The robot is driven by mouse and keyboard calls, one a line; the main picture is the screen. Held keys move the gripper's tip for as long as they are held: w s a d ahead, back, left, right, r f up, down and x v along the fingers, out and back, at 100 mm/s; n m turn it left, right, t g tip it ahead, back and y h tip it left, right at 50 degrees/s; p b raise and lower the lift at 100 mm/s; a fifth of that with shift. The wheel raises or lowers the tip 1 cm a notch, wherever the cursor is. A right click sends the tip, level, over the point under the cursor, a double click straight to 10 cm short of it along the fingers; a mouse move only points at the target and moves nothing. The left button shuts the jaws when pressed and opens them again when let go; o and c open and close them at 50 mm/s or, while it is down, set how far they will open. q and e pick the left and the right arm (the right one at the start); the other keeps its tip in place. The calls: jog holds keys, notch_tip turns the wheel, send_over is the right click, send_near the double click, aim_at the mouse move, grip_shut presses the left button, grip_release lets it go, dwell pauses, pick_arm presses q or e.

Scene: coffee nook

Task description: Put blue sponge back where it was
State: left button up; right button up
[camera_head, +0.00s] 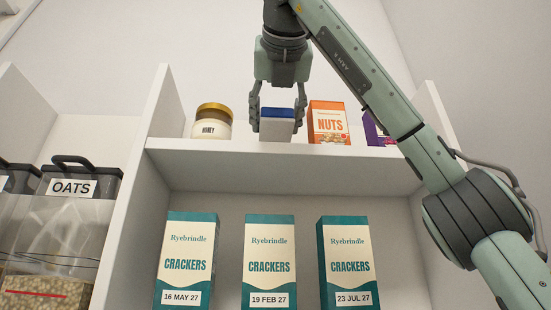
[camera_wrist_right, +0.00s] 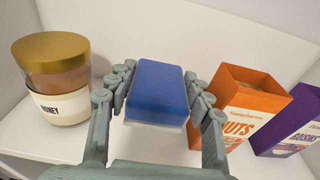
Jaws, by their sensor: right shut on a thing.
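The blue sponge (camera_head: 277,124), blue on top with a pale lower layer, is on or just above the upper shelf (camera_head: 240,151) between the honey jar and the nuts box. I cannot tell whether its underside touches the shelf. My right gripper (camera_head: 277,112) comes from above and is shut on the sponge, one finger on each side. The right wrist view shows the sponge's blue face (camera_wrist_right: 159,92) between the fingers (camera_wrist_right: 158,100). My left gripper is in neither view.
On the upper shelf, a honey jar (camera_head: 212,122) stands to the left. An orange nuts box (camera_head: 328,123) and a purple box (camera_head: 374,132) stand to the right. Several cracker boxes (camera_head: 269,262) fill the lower shelf. An oats container (camera_head: 78,182) is far left.

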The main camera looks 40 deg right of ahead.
jog(key=shift+f, duration=0.6)
notch_tip(320, 180, down, 4)
jog(key=shift+f+b, duration=0.1)
jog(key=shift+b, duration=0.45)
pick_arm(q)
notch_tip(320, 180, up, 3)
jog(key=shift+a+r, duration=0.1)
pick_arm(e)
jog(key=shift+f, duration=0.1)
jog(key=o, duration=0.8)
jog(key=shift+c, duration=0.2)
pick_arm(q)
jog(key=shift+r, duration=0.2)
